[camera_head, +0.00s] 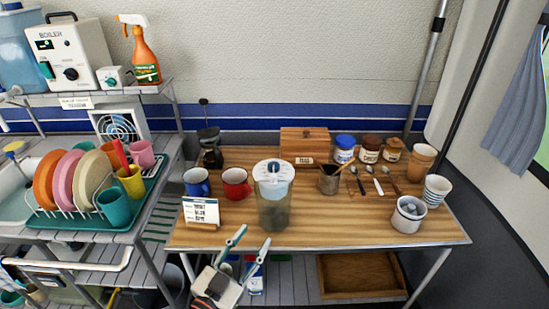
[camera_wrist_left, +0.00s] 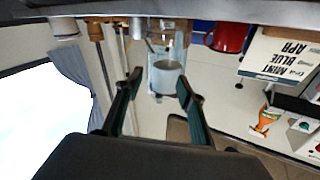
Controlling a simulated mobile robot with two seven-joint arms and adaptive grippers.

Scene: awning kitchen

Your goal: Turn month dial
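A small white sign (camera_head: 201,212) stands at the front left of the wooden table, with several lines of dark lettering. In the left wrist view the white sign (camera_wrist_left: 280,58) is at the upper right, and its lettering appears to include "APR". A separate month dial cannot be made out. My left gripper (camera_head: 253,237) is open and empty, at the table's front edge, to the right of and lower in the picture than the sign. Its two fingers also show apart in the left wrist view (camera_wrist_left: 160,86). My right gripper is not in view.
A clear pitcher with a white lid (camera_head: 274,211) stands just beyond my left gripper. Blue (camera_head: 197,183) and red (camera_head: 236,184) mugs stand behind the sign. A dish rack (camera_head: 92,209) is left. The tabletop front right of the pitcher is clear.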

